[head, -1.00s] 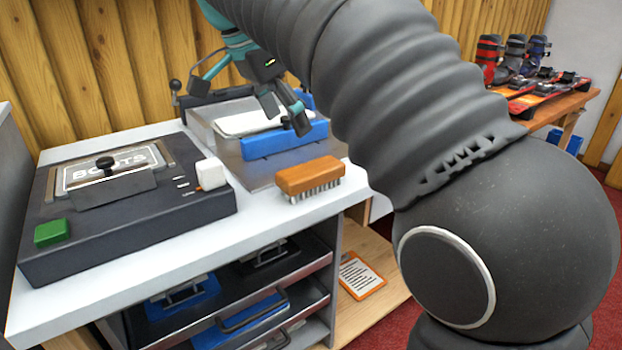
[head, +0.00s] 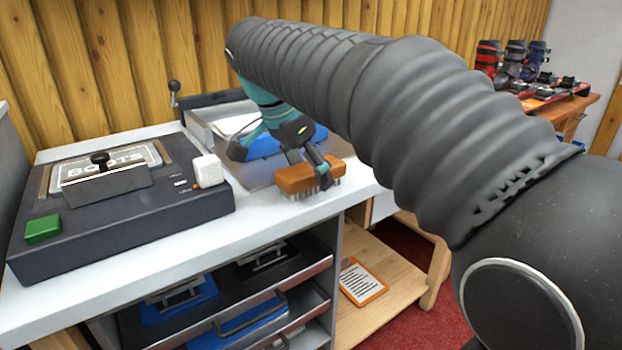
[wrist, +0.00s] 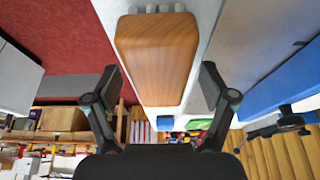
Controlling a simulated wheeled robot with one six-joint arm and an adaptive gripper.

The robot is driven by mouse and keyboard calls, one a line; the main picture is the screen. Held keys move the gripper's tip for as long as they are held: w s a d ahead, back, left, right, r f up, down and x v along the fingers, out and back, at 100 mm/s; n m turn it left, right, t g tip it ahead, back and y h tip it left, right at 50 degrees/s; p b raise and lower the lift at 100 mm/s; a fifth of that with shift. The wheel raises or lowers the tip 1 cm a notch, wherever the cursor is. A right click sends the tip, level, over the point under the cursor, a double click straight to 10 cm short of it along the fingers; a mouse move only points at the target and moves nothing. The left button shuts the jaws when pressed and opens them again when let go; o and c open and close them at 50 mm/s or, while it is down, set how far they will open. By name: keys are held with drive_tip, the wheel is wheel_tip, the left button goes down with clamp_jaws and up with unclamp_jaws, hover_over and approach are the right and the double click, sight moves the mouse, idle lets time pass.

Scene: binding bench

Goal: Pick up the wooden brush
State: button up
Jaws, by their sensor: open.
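The wooden brush (head: 293,180) has an orange-brown block and pale bristles. It lies bristles down on the white bench top (head: 270,213), near its front right edge. My gripper (head: 281,163) is over the brush in the head view, and one finger hides part of the block. In the wrist view the brush block (wrist: 157,58) shows large between the two fingertips of my gripper (wrist: 164,86). The fingers are spread with nothing held. I cannot tell whether the fingertips reach down beside the block.
A dark machine (head: 120,225) labelled BOOTS with a green button fills the left of the bench. A metal tray with a blue block (head: 262,147) stands behind the brush. Shelves with drawers and a clipboard (head: 361,282) are below. Ski boots (head: 512,58) stand on a far table.

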sight(309, 166)
drive_tip(key=c, duration=1.3)
drive_tip(key=shift+r, duration=0.15)
wheel_tip(309, 166, up, 4)
drive_tip(key=shift+r+p, duration=0.2)
drive_tip(key=shift+p, duration=0.35)
drive_tip(key=s+d+r, duration=0.1)
drive_tip(key=d+r, duration=0.1)
drive_tip(key=d, duration=0.1)
drive_tip(key=s+d+r, duration=0.2)
drive_tip(key=d, duration=0.2)
drive_tip(key=s+d+r, duration=0.2)
drive_tip(key=d, duration=0.1)
drive_tip(key=shift+d+r, duration=0.2)
drive_tip(key=shift+d, duration=0.05)
